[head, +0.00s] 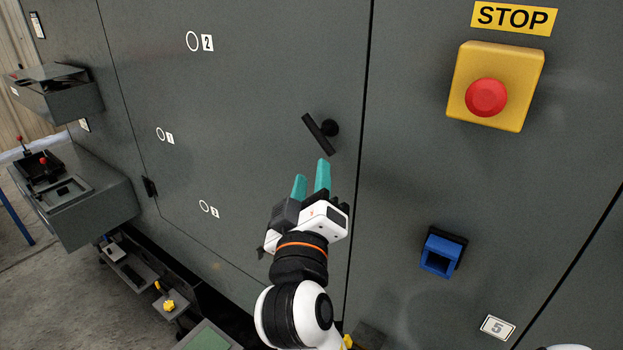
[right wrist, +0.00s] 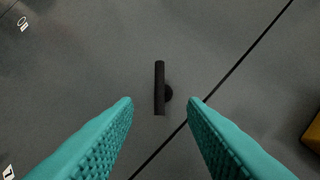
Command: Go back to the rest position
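My right gripper (head: 311,175) is in front of the grey enclosure (head: 250,90), its teal fingers pointing up at the black door handle (head: 318,137). The fingers are open with nothing between them. In the right wrist view the handle (right wrist: 159,88) stands upright beyond the gap between the fingertips (right wrist: 159,102), apart from both. In the head view the handle is a tilted black bar on a round black base. My left gripper is in neither view.
A yellow box with a red stop button (head: 486,97) and a blue socket-like part (head: 440,254) stick out from the panel at right. Grey boxes (head: 85,200) jut out at left. Lower units with yellow knobs (head: 168,305) stand near the floor. Bare floor shows at lower left.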

